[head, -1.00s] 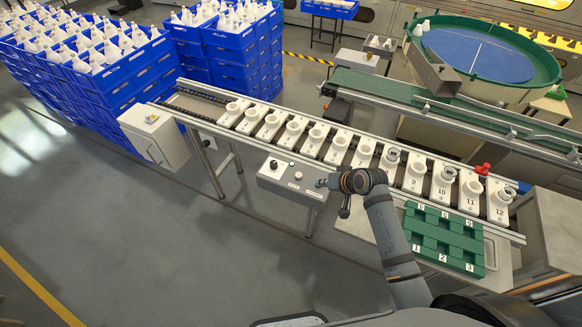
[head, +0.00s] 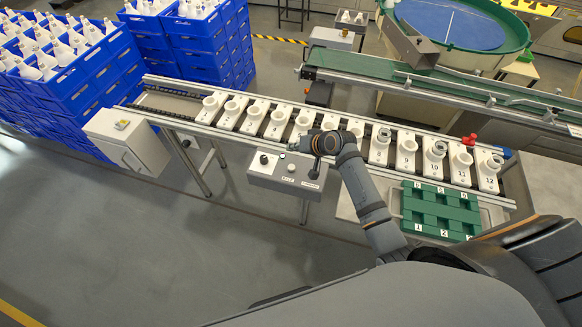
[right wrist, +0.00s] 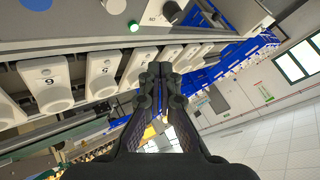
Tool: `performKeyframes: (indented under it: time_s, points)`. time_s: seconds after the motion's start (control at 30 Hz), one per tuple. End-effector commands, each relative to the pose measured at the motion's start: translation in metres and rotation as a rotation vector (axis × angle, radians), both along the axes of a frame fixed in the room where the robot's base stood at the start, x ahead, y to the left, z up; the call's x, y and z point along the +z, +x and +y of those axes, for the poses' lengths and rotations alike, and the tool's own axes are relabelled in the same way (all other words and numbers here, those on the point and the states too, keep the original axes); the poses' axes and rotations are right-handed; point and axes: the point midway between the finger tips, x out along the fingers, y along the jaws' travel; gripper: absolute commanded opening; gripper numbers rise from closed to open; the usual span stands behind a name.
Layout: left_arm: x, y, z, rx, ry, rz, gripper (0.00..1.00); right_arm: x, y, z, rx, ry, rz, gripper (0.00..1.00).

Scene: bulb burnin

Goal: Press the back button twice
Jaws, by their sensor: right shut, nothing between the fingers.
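The grey control box (head: 262,181) stands at the front of the conveyor. Its top has a black knob (head: 264,159), a small green light (head: 283,155) and a white button (head: 291,167). My right gripper (head: 293,147) is shut and empty, above the box's rear edge by the conveyor. In the right wrist view the shut fingers (right wrist: 160,72) are apart from the box, green light (right wrist: 134,26) and knob (right wrist: 171,11). My left gripper is not in view.
The conveyor carries numbered white holders (head: 380,151) in a row just behind the box. A green tray (head: 440,211) lies to the right. A grey cabinet (head: 140,140) stands left, and blue crates (head: 200,45) are stacked behind. The floor in front is clear.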

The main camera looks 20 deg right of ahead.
Motion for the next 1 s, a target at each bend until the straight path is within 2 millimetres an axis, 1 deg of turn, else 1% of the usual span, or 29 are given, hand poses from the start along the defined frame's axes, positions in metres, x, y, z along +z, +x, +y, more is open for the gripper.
performKeyframes:
  time_s: [0.03,0.2,0.47,0.6,0.7,1.0]
  points:
    - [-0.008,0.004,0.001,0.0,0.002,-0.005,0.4,-0.008,0.0,0.0,0.0,0.0,0.0,0.0]
    - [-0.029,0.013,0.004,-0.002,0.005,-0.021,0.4,-0.029,0.0,0.0,0.0,-0.001,0.001,0.0]
    - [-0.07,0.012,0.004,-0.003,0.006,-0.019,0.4,-0.063,0.0,0.0,-0.002,-0.002,0.0,0.0]
    - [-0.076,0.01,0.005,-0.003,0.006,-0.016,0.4,-0.077,0.0,0.0,0.0,-0.001,0.001,0.0]
    - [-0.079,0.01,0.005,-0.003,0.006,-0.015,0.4,-0.082,0.0,0.0,0.0,0.0,0.0,0.0]
    - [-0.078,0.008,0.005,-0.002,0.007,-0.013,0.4,-0.083,0.0,0.0,0.0,0.0,0.0,0.0]
